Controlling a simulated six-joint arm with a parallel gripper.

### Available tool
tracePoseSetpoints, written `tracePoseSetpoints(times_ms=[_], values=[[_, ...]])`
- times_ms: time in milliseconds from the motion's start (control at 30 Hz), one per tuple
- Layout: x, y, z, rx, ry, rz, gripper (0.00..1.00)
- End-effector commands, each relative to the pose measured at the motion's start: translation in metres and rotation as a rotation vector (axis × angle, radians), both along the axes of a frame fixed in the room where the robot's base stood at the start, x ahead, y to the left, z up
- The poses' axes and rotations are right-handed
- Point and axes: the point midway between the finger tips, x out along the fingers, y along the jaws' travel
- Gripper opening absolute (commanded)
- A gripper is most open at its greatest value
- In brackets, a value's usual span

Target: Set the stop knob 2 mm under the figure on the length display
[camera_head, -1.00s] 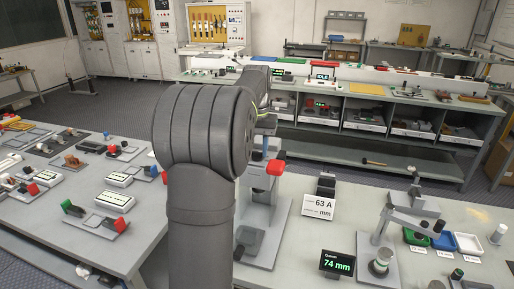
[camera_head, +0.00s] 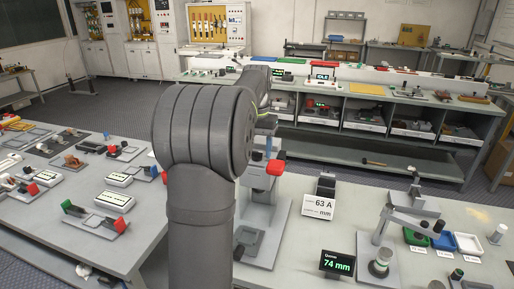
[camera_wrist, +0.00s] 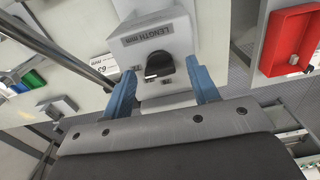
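The length display (camera_head: 337,263) in the head view reads 74 mm in green, on the near bench. In the wrist view, a dark stop knob (camera_wrist: 158,66) with a pale mark on its edge sits on a grey housing labelled LENGTH mm (camera_wrist: 150,34). My gripper (camera_wrist: 161,76) has two blue fingers, one on each side of the knob. They are open, with a visible gap to the knob on both sides. The small scale marks beside the knob are too blurred to read.
A lever device (camera_head: 400,220) and green, blue and white trays (camera_head: 497,234) are to the right. A red part (camera_wrist: 289,40) is close on the right in the wrist view.

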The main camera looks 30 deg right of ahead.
Motion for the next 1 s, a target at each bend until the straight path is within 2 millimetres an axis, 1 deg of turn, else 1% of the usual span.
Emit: tracePoseSetpoints(times_ms=[233, 367, 467, 700, 800, 1000], values=[[0.0, 0.0, 0.002, 0.0, 0.0, 0.001, 0.55], [0.0, 0.0, 0.016, -0.001, -0.001, 0.001, 0.55], [0.001, 0.0, 0.036, -0.002, -0.004, 0.001, 0.55], [0.001, 0.0, 0.095, -0.002, -0.004, 0.001, 0.55], [0.0, 0.0, 0.117, -0.002, -0.004, 0.0, 0.55], [0.001, 0.0, 0.15, -0.001, -0.001, 0.0, 0.55]])
